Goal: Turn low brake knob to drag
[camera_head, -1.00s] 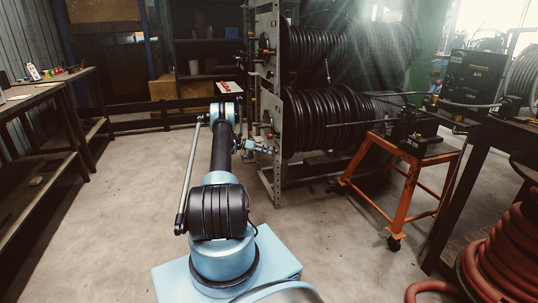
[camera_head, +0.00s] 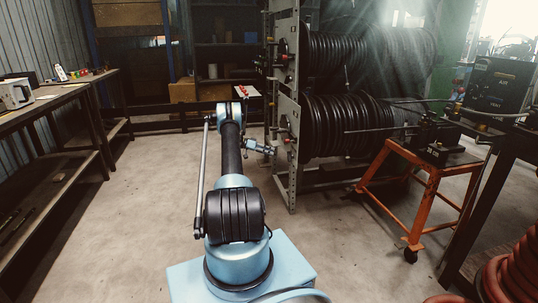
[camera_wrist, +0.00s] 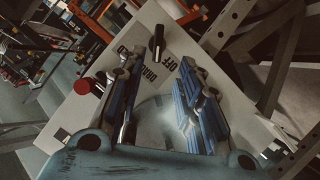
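The wrist view shows a pale tilted panel (camera_wrist: 95,125) with the printed words "DRAG" and "OFF". A black lever-like knob (camera_wrist: 157,42) stands at its upper part, close to "OFF". My gripper (camera_wrist: 158,62) is open, its two blue-padded fingers apart and nothing between them. The knob shows just past the fingertips, in the gap; no contact is visible. A red knob (camera_wrist: 82,87) sits left of the left finger. In the head view my gripper (camera_head: 268,149) is small, beside the grey post of the hose rack (camera_head: 292,185); the low knob is hard to make out there.
Black hose reels (camera_head: 345,125) fill the rack behind the post. An orange wheeled stand (camera_head: 430,190) is to the right, with red hose (camera_head: 520,270) at lower right. A workbench (camera_head: 45,100) runs along the left. The floor (camera_head: 130,220) between is clear.

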